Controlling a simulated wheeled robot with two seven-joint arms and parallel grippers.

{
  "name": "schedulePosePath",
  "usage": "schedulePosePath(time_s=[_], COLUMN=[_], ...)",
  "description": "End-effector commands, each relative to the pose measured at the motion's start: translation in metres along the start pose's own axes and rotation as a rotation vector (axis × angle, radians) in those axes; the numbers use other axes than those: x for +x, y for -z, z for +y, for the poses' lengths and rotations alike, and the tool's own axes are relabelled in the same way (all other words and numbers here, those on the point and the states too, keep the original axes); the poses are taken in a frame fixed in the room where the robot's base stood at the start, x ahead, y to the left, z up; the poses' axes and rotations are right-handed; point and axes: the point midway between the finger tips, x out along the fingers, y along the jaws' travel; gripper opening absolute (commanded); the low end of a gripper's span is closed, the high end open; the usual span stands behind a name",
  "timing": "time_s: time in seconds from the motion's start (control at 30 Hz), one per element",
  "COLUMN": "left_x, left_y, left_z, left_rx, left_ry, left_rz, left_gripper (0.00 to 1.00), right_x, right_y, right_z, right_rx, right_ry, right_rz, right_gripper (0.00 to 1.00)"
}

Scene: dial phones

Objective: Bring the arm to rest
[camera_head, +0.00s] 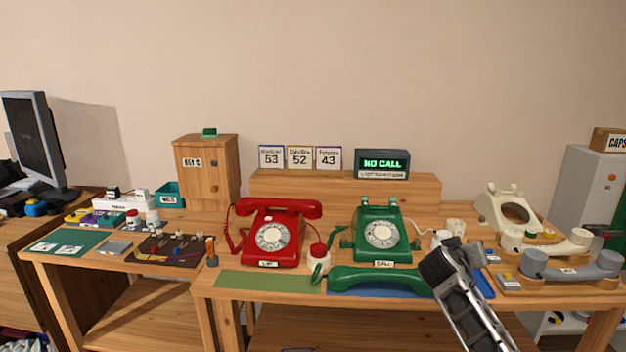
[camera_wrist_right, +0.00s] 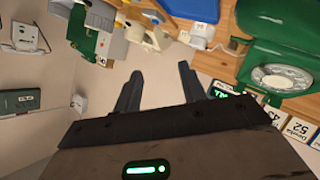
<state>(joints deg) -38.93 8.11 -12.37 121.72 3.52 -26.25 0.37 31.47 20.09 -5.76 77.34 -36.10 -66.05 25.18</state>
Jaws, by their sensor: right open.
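My right arm reaches in from the lower right of the head view. Its gripper (camera_head: 455,260) is over the front of the table, just right of the green handset (camera_head: 378,281). In the right wrist view its two dark fingers (camera_wrist_right: 160,88) stand apart with nothing between them. The green dial phone (camera_head: 381,232) has its handset off, lying in front of it on a blue mat (camera_head: 402,293). The green phone also shows in the right wrist view (camera_wrist_right: 285,50). The red dial phone (camera_head: 275,235) has its handset on top. My left gripper is not in view.
A display (camera_head: 382,163) reading "NO CALL" stands on a wooden shelf (camera_head: 262,188) behind the phones. A cream phone body (camera_head: 507,207) and a grey handset (camera_head: 572,266) are on the right. A wooden cabinet (camera_head: 206,172) stands left. The green mat (camera_head: 262,281) is mostly clear.

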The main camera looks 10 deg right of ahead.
Motion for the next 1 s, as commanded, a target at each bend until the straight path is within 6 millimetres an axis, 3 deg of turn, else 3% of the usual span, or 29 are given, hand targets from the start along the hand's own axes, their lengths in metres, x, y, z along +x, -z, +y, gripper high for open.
schedulePosePath(time_s=[0.1, 0.2, 0.4, 0.43, 0.57, 0.77, 0.87, 1.0], left_x=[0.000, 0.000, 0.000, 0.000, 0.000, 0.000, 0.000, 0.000], left_y=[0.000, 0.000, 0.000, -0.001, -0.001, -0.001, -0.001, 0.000], left_z=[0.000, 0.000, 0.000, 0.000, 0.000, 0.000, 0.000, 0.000], left_rx=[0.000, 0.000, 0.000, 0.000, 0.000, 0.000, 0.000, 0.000], left_ry=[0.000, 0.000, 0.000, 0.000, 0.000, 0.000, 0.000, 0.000], left_rz=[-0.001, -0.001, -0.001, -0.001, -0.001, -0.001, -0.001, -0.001], left_gripper=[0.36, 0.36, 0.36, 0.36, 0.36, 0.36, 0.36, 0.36], right_x=[-0.009, -0.025, -0.065, -0.068, -0.087, -0.130, -0.165, -0.230], right_y=[0.027, 0.051, 0.098, 0.078, 0.032, -0.055, -0.111, -0.194], right_z=[-0.051, -0.080, -0.104, -0.114, -0.137, -0.168, -0.180, -0.182], right_rx=[-0.024, -0.009, 0.092, 0.072, 0.042, 0.005, -0.007, -0.007], right_ry=[0.272, 0.440, 0.646, 0.660, 0.711, 0.811, 0.879, 0.982], right_rz=[0.146, 0.282, 0.551, 0.525, 0.491, 0.420, 0.366, 0.266], right_gripper=[0.41, 0.41, 0.41, 0.41, 0.41, 0.41, 0.41, 0.41])
